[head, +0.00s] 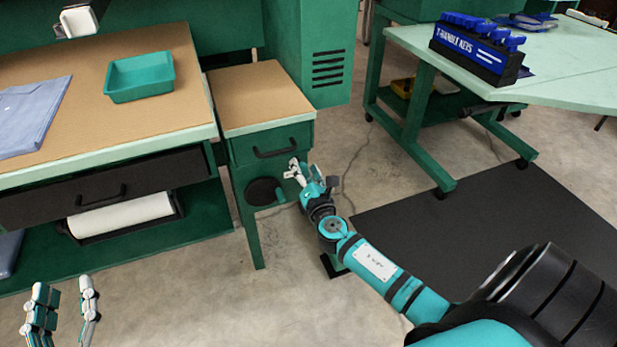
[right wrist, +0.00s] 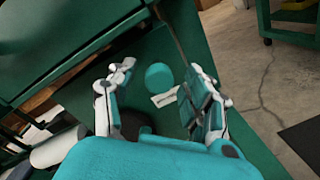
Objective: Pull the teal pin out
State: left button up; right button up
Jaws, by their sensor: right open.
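The teal pin (right wrist: 159,76) shows in the right wrist view as a round teal head, seen nearly end on against a dark green surface. My right gripper (right wrist: 163,84) is open, with one finger to each side of the head and clear space between. I cannot tell how deep the pin sits. In the head view my right gripper (head: 296,172) is at the front of the green side cabinet, below its drawer; the pin cannot be made out there. My left gripper (head: 64,298) is at the bottom left, its fingers apart and empty.
A small white label (right wrist: 165,97) sits just below the teal head. A drawer handle (head: 275,149) is above my right gripper, and a round black pad (head: 265,191) is left of it. The workbench (head: 110,128) stands left, the pale green table (head: 575,82) right.

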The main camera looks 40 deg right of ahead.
jog(key=v, duration=1.1)
jog(key=shift+s, duration=0.3)
jog(key=shift+a, duration=0.1)
